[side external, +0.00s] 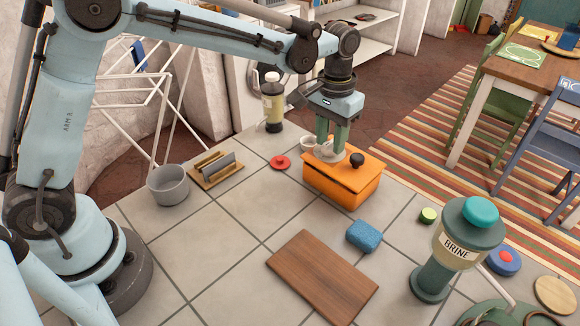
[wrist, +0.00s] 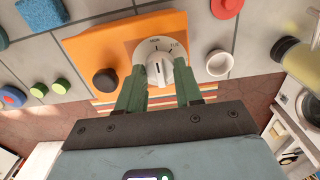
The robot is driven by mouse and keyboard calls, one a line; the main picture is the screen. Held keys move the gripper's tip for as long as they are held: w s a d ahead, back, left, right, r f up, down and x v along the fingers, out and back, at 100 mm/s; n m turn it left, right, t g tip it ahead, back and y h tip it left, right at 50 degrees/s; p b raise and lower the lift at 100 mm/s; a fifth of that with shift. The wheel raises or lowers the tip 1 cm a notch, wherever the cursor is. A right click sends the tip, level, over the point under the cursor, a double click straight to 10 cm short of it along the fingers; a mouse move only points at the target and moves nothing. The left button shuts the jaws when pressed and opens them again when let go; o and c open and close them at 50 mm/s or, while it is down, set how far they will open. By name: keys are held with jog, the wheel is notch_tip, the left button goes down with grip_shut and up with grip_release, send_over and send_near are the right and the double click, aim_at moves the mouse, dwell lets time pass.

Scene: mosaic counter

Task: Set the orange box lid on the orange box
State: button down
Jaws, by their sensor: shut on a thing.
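The orange box (side external: 338,190) stands on the tiled counter. Its orange top carries a round black knob (side external: 357,160), which also shows in the wrist view (wrist: 105,82). I cannot tell how the orange lid sits against the box rim. My gripper (side external: 331,148) points down over the left part of the box. Its green fingers (wrist: 160,85) are shut on a white dial timer (wrist: 165,60), gripping its middle knob. The timer covers part of the orange top in the wrist view, and a darker brown patch lies beside it. I cannot tell whether the timer touches the box.
A white cup (side external: 308,143) and red disc (side external: 280,162) are close left of the box. A blue sponge (side external: 363,236), wooden board (side external: 322,278) and BRINE grinder (side external: 455,245) are in front. A grey pot (side external: 168,186) is left.

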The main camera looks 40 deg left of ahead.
jog(key=shift+f, duration=0.5)
dwell(1.2)
jog(key=c, duration=0.7)
grip_release()
jog(key=shift+o, duration=0.2)
jog(key=shift+r, duration=3.5)
